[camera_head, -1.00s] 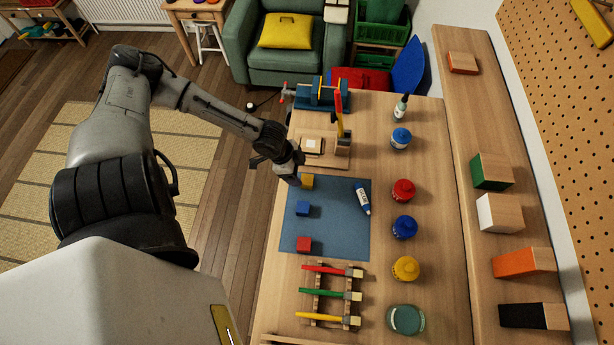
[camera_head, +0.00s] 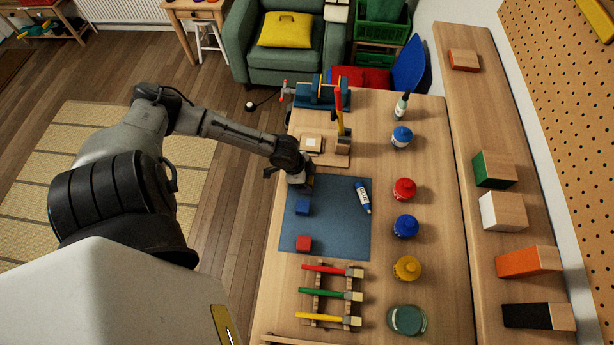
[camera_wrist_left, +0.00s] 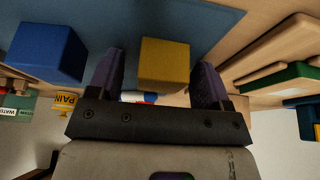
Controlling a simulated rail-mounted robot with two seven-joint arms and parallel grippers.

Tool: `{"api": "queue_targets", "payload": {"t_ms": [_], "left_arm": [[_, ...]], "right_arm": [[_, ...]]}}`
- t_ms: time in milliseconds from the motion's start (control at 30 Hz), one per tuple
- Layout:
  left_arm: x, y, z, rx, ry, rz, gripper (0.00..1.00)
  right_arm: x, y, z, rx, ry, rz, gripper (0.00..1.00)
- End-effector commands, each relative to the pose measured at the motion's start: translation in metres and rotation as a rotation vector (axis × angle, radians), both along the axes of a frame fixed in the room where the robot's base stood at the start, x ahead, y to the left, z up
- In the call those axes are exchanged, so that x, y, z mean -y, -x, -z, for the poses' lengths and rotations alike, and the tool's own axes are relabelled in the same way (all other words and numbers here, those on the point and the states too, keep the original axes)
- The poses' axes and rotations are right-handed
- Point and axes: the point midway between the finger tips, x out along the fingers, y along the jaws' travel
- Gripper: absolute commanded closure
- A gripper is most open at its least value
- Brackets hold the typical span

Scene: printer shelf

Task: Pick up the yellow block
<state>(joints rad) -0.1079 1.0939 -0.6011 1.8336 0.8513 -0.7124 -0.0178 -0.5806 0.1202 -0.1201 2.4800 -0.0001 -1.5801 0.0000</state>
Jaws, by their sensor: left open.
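The yellow block (camera_wrist_left: 164,62) shows between the two open fingers of my left gripper (camera_wrist_left: 157,80) in the left wrist view. In the head view my left gripper (camera_head: 303,184) is over the top left corner of the blue mat (camera_head: 340,235) and hides the yellow block. I cannot tell whether the fingers touch the block. A blue block (camera_head: 303,208) is close by on the mat; it also shows in the left wrist view (camera_wrist_left: 47,50). A red block (camera_head: 304,243) sits lower on the mat. My right gripper is not in view.
A glue bottle (camera_head: 363,197) lies on the mat's right side. A rack of brushes (camera_head: 330,294) is below the mat. A wooden stand (camera_head: 338,158) and a blue vise (camera_head: 322,94) are above it. Several paint jars (camera_head: 405,227) line the right side.

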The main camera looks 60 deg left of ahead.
Motion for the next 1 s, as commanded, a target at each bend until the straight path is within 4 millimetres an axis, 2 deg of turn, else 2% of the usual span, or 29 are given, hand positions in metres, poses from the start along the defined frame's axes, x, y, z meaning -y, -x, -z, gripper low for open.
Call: {"api": "queue_targets", "payload": {"t_ms": [133, 667, 1000], "left_arm": [[-0.0001, 0.0001, -0.0003, 0.0, 0.0, 0.0, 0.29], [0.0, 0.0002, -0.0005, 0.0, 0.0, 0.0, 0.79], [-0.0002, 0.0, -0.004, 0.0, 0.0, 0.001, 0.81]], "right_arm": [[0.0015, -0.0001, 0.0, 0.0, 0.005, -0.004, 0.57], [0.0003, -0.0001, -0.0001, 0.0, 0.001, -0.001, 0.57], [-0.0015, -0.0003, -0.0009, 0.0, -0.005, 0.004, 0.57]]}}
